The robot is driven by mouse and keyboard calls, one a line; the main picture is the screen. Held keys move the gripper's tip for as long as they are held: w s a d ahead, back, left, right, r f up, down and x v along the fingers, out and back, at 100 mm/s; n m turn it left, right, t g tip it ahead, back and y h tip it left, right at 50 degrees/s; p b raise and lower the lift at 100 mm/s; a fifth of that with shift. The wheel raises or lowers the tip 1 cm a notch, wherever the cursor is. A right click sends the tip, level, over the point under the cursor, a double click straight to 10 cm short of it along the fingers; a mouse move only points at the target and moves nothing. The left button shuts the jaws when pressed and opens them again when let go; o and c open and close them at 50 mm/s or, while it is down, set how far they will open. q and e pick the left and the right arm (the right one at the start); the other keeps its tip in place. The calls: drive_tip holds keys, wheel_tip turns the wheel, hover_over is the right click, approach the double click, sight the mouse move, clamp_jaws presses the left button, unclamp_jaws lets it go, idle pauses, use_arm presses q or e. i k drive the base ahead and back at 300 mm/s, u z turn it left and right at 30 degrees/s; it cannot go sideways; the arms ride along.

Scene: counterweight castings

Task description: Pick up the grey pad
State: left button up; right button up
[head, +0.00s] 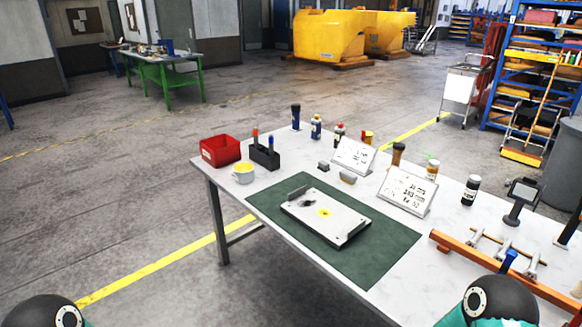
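A small dark grey block (323,167), which looks like the grey pad, lies on the white table (270,184) behind the green mat. Beside it to the right is a small pale grey and yellowish piece (348,178); I cannot tell its exact shape. Both lie in front of the left white sign. Only rounded parts of my two arms show at the bottom left and bottom right corners. Neither gripper is in view.
A light plate (345,222) with a yellow mark lies on the green mat (386,258). A red bin (220,151), a yellow-and-white mug (243,173), a dark holder (264,156), white signs (354,155) (405,190) and several bottles surround the pieces. An orange beam (505,273) lies at right.

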sight(323, 166)
drive_tip(key=u, duration=0.9)
drive_tip(key=i, duration=7.1)
drive_tip(key=z, duration=1.3)
